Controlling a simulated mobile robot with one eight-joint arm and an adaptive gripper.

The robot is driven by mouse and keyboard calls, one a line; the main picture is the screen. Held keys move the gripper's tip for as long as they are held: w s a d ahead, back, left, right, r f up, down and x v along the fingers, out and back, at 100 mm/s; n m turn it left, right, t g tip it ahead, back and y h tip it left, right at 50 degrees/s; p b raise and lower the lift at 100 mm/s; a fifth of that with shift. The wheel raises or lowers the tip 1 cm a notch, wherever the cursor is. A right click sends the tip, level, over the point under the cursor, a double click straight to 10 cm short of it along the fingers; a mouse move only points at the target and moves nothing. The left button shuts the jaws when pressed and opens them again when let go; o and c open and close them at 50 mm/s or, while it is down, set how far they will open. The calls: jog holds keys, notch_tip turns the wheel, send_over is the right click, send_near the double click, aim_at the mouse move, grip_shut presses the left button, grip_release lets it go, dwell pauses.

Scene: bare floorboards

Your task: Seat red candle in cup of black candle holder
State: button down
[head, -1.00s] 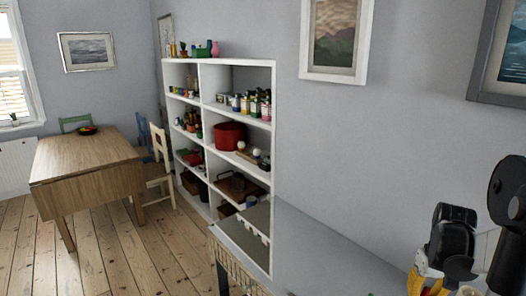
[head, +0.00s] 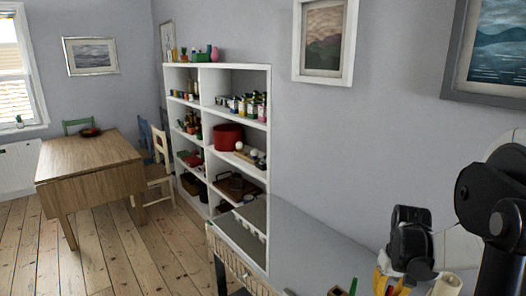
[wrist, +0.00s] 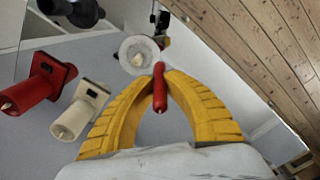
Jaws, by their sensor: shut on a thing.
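In the wrist view my gripper (wrist: 158,72) has its yellow fingers closed on a thin red candle (wrist: 160,90), which sticks out past both sides of the fingertips. The candle is clear of the surface as far as I can tell. A black piece (wrist: 72,10) at the upper left may be the black candle holder, but it is cut by the frame edge and its cup is not clear. In the head view my gripper (head: 388,284) is at the lower right over the grey table, its fingertips cut off by the bottom edge.
A white round dish (wrist: 138,54) with a cream middle lies beyond the fingertips. The grey table (head: 305,245) has clear space left of my gripper.

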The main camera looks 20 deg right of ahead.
jog(key=w+a+f+n, duration=0.1)
jog(key=w+a, duration=0.2)
jog(key=a, duration=0.6)
jog(key=w+a+f+n, duration=0.1)
jog(key=w+a+f, duration=0.1)
jog(key=a, duration=0.7)
jog(key=w+a+f+n+b, duration=0.1)
jog(key=w+a+f, duration=0.1)
jog(key=w+a, duration=0.3)
jog(key=a, duration=0.4)
jog(key=shift+a+f+n, duration=0.15)
jog(key=shift+a+n, duration=0.25)
jog(key=shift+s, duration=0.1)
